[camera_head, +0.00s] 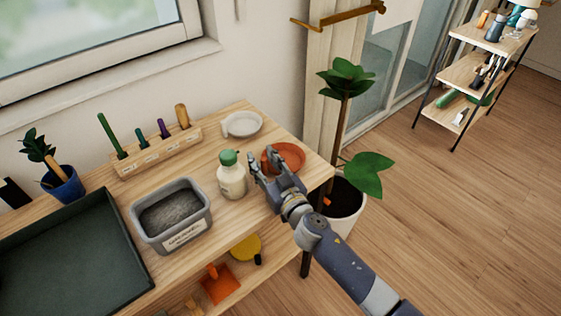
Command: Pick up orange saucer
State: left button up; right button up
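The orange saucer (291,154) lies near the right end of the wooden table, towards the back. My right gripper (260,164) reaches in from the lower right, with its fingers open and spread over the saucer's left and front part. The fingers hide some of the saucer, and I cannot tell whether they touch its rim. Nothing shows between the fingers. My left gripper is not in view.
A white bottle with a green cap (231,178) stands just left of my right gripper. A white dish (243,124) lies behind. A grey bin (171,218) and a dark tray (70,262) are further left. A potted plant (346,203) stands beyond the table's right edge.

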grip_shut()
jog(key=shift+r, duration=0.1)
